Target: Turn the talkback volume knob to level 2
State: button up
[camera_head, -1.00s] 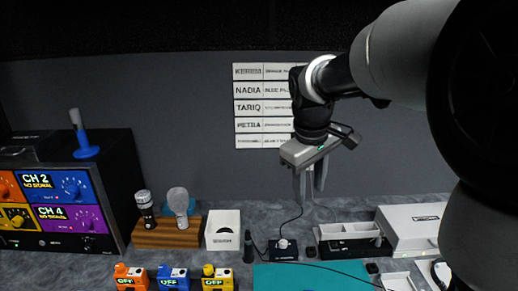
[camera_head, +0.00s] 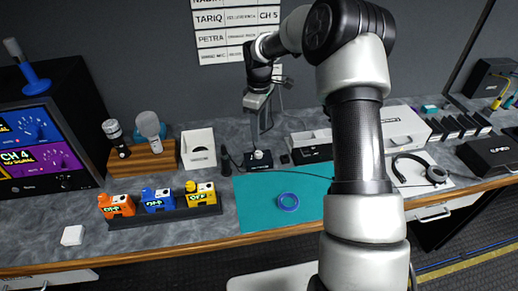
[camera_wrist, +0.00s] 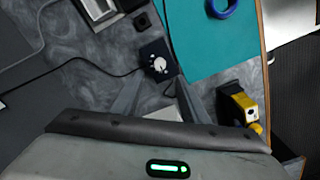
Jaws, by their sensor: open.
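In the wrist view the gripper (camera_wrist: 156,97) has both fingers below the knob in the picture, with the knob ahead of the gap. I cannot tell the exact height between fingertips and knob.
A teal mat (camera_head: 260,205) holds a blue ring (camera_head: 288,201). Orange, blue and yellow units stand on a black strip (camera_head: 165,216). A headset (camera_head: 417,169) lies at right.

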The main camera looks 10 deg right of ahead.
aim_at(259, 153)
notch_tip(259, 153, down, 10)
jog(key=shift+f+p, duration=0.1)
jog(key=shift+p, duration=0.25)
grip_shut()
